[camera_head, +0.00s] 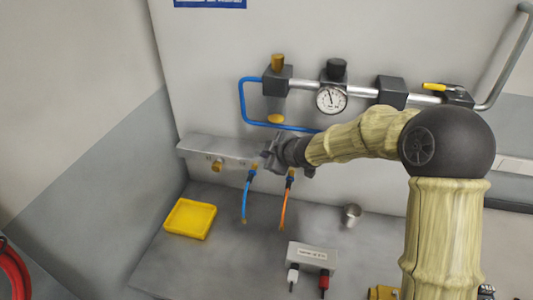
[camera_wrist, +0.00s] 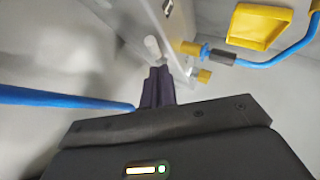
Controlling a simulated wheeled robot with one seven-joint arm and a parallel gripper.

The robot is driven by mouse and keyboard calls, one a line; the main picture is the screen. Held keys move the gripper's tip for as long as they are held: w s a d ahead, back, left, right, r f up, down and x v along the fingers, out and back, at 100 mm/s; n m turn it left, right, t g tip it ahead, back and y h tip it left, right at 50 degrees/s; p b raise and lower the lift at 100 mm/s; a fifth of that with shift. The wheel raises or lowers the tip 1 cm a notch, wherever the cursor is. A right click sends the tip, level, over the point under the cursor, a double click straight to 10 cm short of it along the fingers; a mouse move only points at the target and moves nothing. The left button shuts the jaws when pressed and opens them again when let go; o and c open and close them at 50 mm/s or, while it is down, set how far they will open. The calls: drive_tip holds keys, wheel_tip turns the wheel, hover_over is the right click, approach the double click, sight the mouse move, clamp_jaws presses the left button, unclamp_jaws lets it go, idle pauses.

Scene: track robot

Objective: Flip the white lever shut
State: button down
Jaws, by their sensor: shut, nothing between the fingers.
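In the wrist view a short white rounded piece (camera_wrist: 152,47), which looks like the white lever, stands beside the grey manifold (camera_wrist: 180,22). My gripper (camera_wrist: 160,70) is shut and empty, with its fingertips just short of the white piece; I cannot tell whether they touch. In the head view my gripper (camera_head: 268,153) is at the right part of the grey manifold (camera_head: 200,148) on the wall. It covers that part, and I cannot make out the lever there.
A blue hose (camera_head: 246,200) and an orange hose (camera_head: 284,211) hang below my gripper. A blue pipe (camera_head: 243,103) loops above it. A yellow tray (camera_head: 190,219), a metal cup (camera_head: 351,215) and a small box (camera_head: 312,256) with white and red plugs are on the bench.

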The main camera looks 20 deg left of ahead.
drive_tip(key=a+r+p+v, duration=0.1)
drive_tip(key=p+v, duration=0.2)
drive_tip(key=v, duration=0.9)
drive_tip(key=shift+s+r+p, duration=0.25)
drive_tip(key=shift+p, duration=0.05)
drive_tip(key=s+d+f+m+h, duration=0.1)
drive_tip(key=d+f+m+h, duration=0.1)
drive_tip(key=d+m, duration=0.35)
drive_tip(key=s+d+f+m+h+b, duration=0.1)
drive_tip(key=s+d+f+m+h, duration=0.15)
drive_tip(key=d, duration=0.55)
drive_tip(key=s+d+f+m+h, duration=0.1)
drive_tip(key=d+f+m+h, duration=0.2)
drive_tip(key=d, duration=0.4)
drive_tip(key=s+d+f+m+g+h, duration=0.1)
drive_tip(key=s+d+f+m+g, duration=0.1)
drive_tip(key=s+d+m, duration=0.6)
drive_tip(key=s+d+g, duration=0.1)
drive_tip(key=s+d, duration=0.1)
drive_tip(key=s, duration=0.2)
drive_tip(key=shift+d+f+m+g+b, duration=0.25)
drive_tip(key=shift+f+m+g+b, duration=0.05)
drive_tip(key=shift+f+b, duration=0.1)
